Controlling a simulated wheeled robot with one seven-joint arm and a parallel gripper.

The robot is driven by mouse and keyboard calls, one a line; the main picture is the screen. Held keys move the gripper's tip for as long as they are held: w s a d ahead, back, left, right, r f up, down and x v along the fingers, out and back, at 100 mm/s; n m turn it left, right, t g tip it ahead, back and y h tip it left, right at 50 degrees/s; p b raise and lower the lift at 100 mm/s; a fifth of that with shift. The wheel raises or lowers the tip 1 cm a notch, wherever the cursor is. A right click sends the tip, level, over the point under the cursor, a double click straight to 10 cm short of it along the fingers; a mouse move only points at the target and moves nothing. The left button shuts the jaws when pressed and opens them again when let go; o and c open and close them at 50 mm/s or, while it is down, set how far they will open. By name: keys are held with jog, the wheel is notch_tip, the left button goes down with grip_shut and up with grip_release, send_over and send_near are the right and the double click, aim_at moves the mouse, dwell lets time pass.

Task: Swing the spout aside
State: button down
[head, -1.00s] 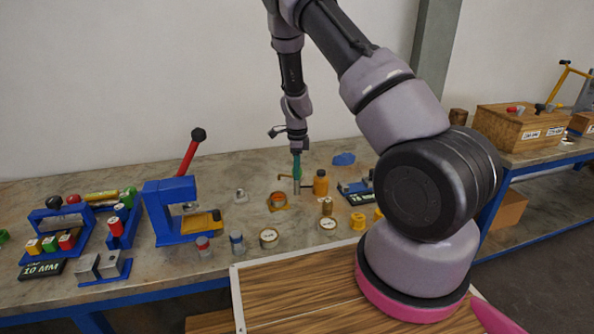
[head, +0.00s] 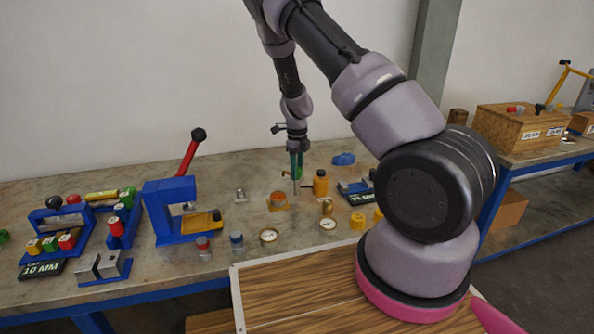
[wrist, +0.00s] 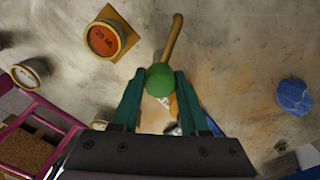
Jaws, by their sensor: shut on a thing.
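The tan spout (wrist: 172,38) runs up and slightly right from the green knob (wrist: 160,77) in the wrist view. In the head view a short part of the spout (head: 286,174) shows to the left of my fingers. My gripper (wrist: 160,84) is shut on the green knob, with one green finger on each side of it. In the head view my gripper (head: 297,174) points down over the bench, just above a grey post (head: 297,187). The knob is hidden by the fingers there.
An orange-topped vessel on a square base (wrist: 108,38) stands left of the spout. An orange bottle (head: 321,184) stands close on the right of my gripper in the head view. A blue lump (wrist: 293,96) lies to the right. Several small round parts stand nearer the bench front.

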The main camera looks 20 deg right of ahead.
jog(key=shift+c, duration=2.1)
grip_release()
jog(key=shift+r, duration=0.1)
notch_tip(320, 180, up, 11)
